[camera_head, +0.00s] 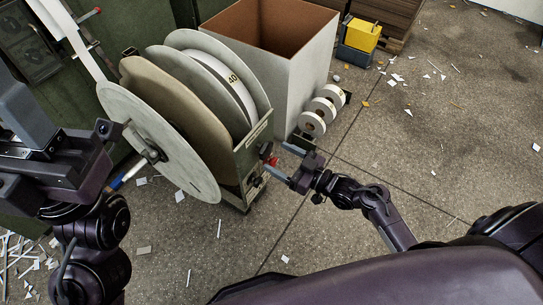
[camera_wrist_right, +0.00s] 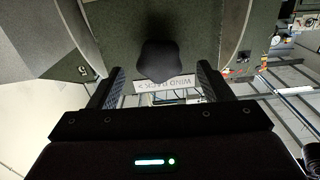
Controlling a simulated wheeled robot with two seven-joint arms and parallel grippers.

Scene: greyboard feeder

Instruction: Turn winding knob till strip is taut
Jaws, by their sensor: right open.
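The dark lobed winding knob (camera_wrist_right: 162,60) shows in the right wrist view, in front of a plate with a "WIND BACK" label (camera_wrist_right: 165,84). My right gripper (camera_wrist_right: 158,82) is open, with one finger on each side of the knob and visible gaps. In the head view my right gripper (camera_head: 281,160) is at the right side of the reel stand (camera_head: 254,148). The pale strip (camera_head: 76,37) runs from the upper left down towards the large reels (camera_head: 158,140) and looks fairly straight. My left gripper's dark body (camera_head: 52,150) is at the left; its jaws are unclear.
A tall open-topped grey bin (camera_head: 298,80) stands behind the stand, with several small white rolls (camera_head: 322,108) beside it. A yellow box (camera_head: 362,34) sits further back. Paper scraps litter the floor, which is open at the right.

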